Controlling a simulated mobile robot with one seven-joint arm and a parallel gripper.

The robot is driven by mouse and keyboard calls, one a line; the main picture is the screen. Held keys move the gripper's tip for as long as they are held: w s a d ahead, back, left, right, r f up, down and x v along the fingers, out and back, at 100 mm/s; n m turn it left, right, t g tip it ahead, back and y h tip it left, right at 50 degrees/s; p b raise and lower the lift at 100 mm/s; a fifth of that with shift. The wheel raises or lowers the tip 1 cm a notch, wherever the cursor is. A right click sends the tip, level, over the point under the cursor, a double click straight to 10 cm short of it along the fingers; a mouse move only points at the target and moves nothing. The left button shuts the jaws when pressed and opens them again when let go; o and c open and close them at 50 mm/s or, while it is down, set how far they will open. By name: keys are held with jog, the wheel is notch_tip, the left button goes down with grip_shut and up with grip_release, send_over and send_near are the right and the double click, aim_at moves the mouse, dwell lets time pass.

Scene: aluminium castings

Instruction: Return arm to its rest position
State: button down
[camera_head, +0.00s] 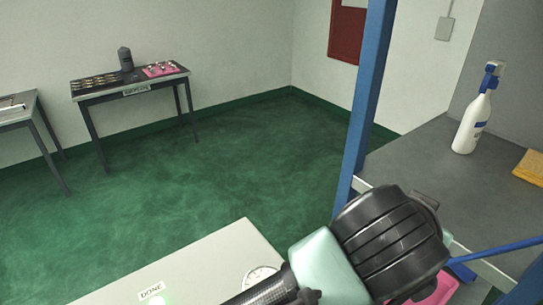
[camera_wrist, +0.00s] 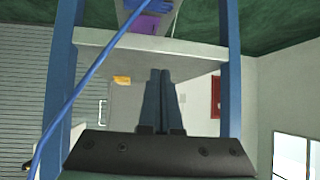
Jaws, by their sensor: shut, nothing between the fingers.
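My gripper shows in the wrist view (camera_wrist: 162,75), its two dark fingers together with nothing held between them. In the head view the fingers are not seen; a black joint and pale green links of my arm fill the lower middle right. The arm stands in front of the blue post and beside the grey shelf. In the wrist view the fingers point toward the space between two blue posts, and the room appears upside down.
A blue post (camera_head: 365,95) rises close behind my arm. A grey shelf (camera_head: 415,160) carries a white spray bottle (camera_head: 472,122) and a yellow cloth (camera_head: 530,167). A pale table (camera_head: 215,262) with a DONE label (camera_head: 151,291) is at the front. Green floor (camera_head: 200,185) is clear toward the far dark table (camera_head: 134,90).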

notch_tip(320, 180, up, 23)
jog(key=s+t+h+b, duration=0.1)
jog(key=t+h+b, duration=0.1)
jog(key=t+h, duration=0.5)
jog(key=s+a+r+n+t+y, duration=0.1)
jog(key=a+r+n+t+y, duration=0.1)
jog(key=a, duration=0.4)
jog(key=s+a+r+n+t+y+b, duration=0.1)
jog(key=s+a+r+n+t+y, duration=0.1)
jog(key=a+n+t+y, duration=0.2)
jog(key=s+a+r+n+t+y, duration=0.2)
jog(key=a+n+t+y, duration=0.1)
jog(key=a+t+y, duration=0.3)
jog(key=a+y, duration=0.2)
jog(key=a, duration=0.2)
jog(key=shift+t+b, duration=0.35)
jog(key=shift+t, duration=0.05)
